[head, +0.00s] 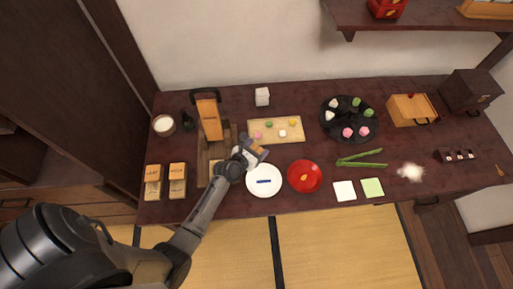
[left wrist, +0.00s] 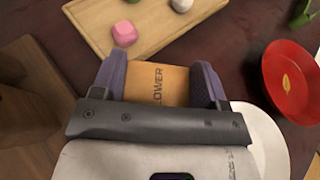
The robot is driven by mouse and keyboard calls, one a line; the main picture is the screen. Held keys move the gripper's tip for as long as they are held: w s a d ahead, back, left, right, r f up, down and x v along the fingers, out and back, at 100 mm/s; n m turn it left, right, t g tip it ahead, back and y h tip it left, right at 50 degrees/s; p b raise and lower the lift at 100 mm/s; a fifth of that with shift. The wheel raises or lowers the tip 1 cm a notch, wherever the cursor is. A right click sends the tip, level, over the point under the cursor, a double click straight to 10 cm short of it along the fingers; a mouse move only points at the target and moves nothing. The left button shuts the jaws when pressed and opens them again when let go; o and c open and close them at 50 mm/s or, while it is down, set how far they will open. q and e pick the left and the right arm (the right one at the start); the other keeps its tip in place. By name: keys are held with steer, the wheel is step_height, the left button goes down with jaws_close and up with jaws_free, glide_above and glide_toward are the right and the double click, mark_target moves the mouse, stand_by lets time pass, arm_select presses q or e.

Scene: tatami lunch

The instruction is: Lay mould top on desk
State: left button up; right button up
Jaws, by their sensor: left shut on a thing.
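My left gripper (head: 256,150) is over the dark red-brown desk (head: 290,98), between the wooden board and the white plate. It is shut on a light wooden block, which I take for the mould top (left wrist: 157,82); dark lettering reading "LOWER" shows on it. In the left wrist view the block sits between the two purple-grey fingers (left wrist: 160,80), and its lower part is hidden by the gripper body. I cannot tell whether it touches the desk. My right gripper is not in view.
The board with sweets (head: 275,130) lies just beyond the gripper. A white plate (head: 263,192) and a red plate (head: 305,176) are at the front. A wooden stand (head: 209,120) is left, with wooden blocks (head: 153,182) at the left front. A black tray (head: 348,104) is right.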

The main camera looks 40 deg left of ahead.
arm_select(q)
steer(key=shift+f, duration=0.3)
steer(key=o, duration=1.1)
